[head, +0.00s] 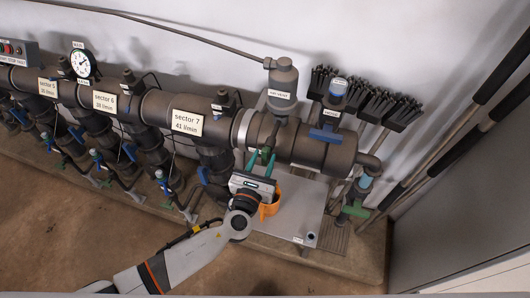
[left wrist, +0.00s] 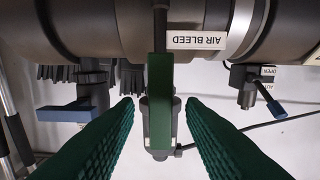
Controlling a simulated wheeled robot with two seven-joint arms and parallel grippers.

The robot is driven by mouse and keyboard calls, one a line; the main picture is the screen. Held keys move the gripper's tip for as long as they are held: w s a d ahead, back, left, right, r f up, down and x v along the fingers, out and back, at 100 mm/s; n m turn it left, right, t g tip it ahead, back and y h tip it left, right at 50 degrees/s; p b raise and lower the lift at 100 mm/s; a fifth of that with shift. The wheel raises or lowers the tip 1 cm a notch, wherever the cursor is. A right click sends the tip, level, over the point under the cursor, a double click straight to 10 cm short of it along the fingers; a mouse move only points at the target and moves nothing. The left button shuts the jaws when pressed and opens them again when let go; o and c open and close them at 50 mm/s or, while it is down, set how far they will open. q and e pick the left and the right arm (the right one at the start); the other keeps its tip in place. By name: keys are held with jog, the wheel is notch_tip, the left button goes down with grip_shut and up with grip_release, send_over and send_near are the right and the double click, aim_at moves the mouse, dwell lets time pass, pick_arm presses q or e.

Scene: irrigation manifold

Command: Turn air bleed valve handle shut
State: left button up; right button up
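The air bleed valve handle (left wrist: 160,100) is a green bar below the dark pipe in the left wrist view, pointing straight down in that picture. An upside-down AIR BLEED label (left wrist: 197,41) is beside its stem. My left gripper (left wrist: 158,106) is open, with one green ribbed finger on each side of the handle and a gap on both sides. In the head view my left gripper (head: 261,163) reaches up to the underside of the wide pipe end, and its fingers largely hide the handle. My right gripper is not in view.
The manifold pipe (head: 150,107) runs along the wall with several branch valves. A blue-handled valve (head: 326,134) and a grey air vent (head: 283,85) are close by on the right. Brushes (head: 375,105) hang behind.

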pick_arm(q)
jog(key=shift+x, duration=1.1)
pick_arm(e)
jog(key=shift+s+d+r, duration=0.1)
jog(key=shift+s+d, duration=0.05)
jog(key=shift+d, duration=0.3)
pick_arm(q)
grip_shut()
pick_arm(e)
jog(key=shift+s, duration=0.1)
